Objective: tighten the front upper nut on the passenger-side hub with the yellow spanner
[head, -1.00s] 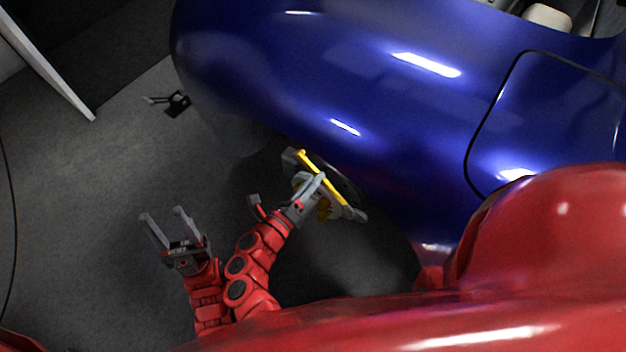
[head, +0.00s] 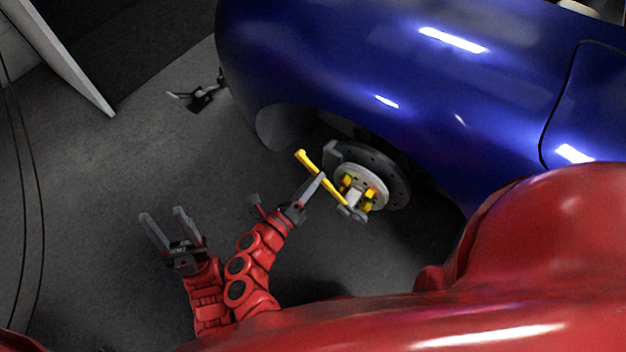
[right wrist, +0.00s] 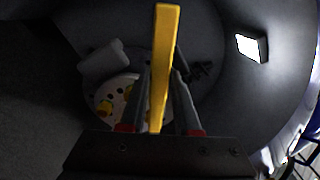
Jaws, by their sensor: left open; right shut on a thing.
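The yellow spanner (head: 321,177) is held in my right gripper (head: 315,187), which is shut on its handle. In the right wrist view the spanner (right wrist: 163,70) stands between the two fingers (right wrist: 160,105). In the head view its lower grey end lies in front of the lower part of the hub (head: 352,192); I cannot tell whether it touches a nut. The hub has yellow nuts (head: 370,193) and a grey brake disc behind it. The hub also shows in the right wrist view (right wrist: 118,93), partly hidden by the fingers. My left gripper (head: 165,228) is open and empty, left of the hub.
The blue car body (head: 340,60) arches over the hub from above and right. A dark jack-like device (head: 201,98) sits on the floor at upper left. Floor (head: 110,180) around my left gripper is clear. Dark cables hang at the far left.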

